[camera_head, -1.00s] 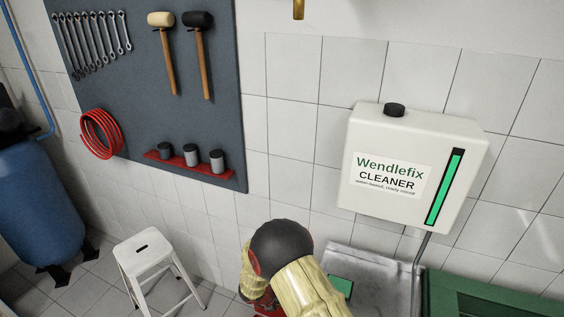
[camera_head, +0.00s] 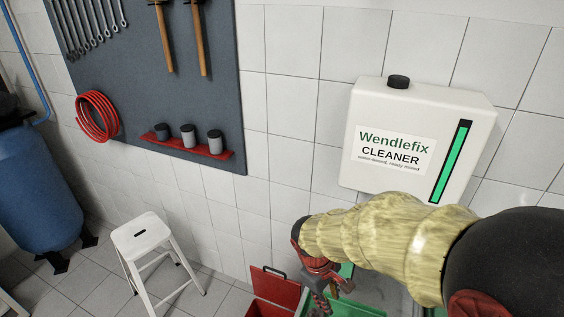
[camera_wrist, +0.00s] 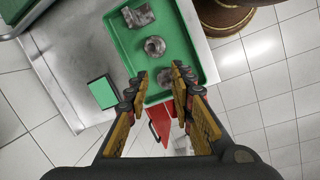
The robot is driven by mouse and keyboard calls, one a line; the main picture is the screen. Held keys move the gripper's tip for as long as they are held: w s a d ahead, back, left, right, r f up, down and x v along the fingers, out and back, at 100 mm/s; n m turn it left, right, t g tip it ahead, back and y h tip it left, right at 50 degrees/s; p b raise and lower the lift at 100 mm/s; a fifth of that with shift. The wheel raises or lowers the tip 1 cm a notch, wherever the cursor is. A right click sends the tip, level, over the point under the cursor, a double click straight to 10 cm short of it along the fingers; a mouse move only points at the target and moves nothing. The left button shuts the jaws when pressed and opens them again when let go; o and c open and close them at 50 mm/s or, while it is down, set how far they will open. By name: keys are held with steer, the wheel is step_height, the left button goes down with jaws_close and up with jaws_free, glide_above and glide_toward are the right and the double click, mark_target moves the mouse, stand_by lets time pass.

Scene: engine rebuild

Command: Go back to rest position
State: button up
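Two grey metal parts lie in the tray: a ring-shaped one (camera_wrist: 155,46) and a blocky one (camera_wrist: 138,16). A third grey part (camera_wrist: 166,78) lies near the fingers.
A white stool (camera_head: 143,236) and a blue tank (camera_head: 38,190) are at the left. The white cleaner dispenser (camera_head: 372,180) hangs on the wall close behind my arm. A green block (camera_wrist: 103,92) lies on the worktop (camera_wrist: 75,50).

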steer(key=s+d+r+m+t+y+b, duration=0.1)
steer(key=s+d+r+m+t+b, duration=0.1)
steer(key=s+d+r+m+b, duration=0.1)
steer(key=s+d+r+m+t+y+b, duration=0.1)
steer(key=s+d+r+m+t+b, duration=0.2)
steer(key=s+r+m+b, duration=0.2)
steer(key=shift+s+d+r+m+y+b, duration=0.35)
steer(key=shift+s+r, duration=0.8)
steer(key=shift+s, duration=1.25)
